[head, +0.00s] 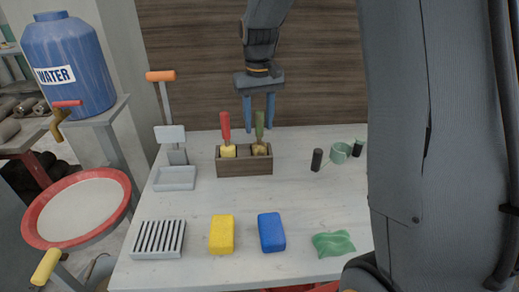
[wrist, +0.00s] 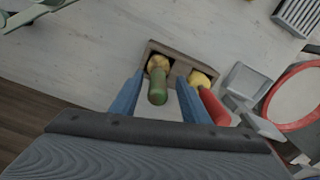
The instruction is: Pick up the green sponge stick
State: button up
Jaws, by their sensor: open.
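The green sponge stick (head: 260,127) stands upright in the right compartment of a dark wooden holder (head: 245,168), its tan sponge head down. A red-handled stick (head: 225,128) with a yellow sponge stands in the left compartment. My gripper (head: 259,126) is open and empty, with its blue fingers pointing down around the height of the green handle. In the wrist view, the green handle (wrist: 157,91) appears between the open fingertips (wrist: 160,79), a little nearer the left one. No contact shows, and I cannot tell how deep the handle sits between them.
The red handle (wrist: 214,107) is just beyond the right finger. A yellow sponge (head: 222,235), a blue block (head: 271,232), a green cloth-like piece (head: 333,244) and a slotted grey tray (head: 159,239) lie in front. A dark cylinder (head: 317,160) stands right. The table's middle is clear.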

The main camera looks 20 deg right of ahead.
aim_at(259, 134)
jog(key=shift+w+d+f+p, duration=0.1)
jog(key=shift+f+p, duration=0.35)
jog(key=shift+f, duration=0.85)
jog(key=shift+w+f+p, duration=0.1)
jog(key=shift+f+p, duration=0.35)
jog(key=shift+f, duration=0.8)
jog(key=c, duration=0.7)
jog(key=shift+r, duration=0.1)
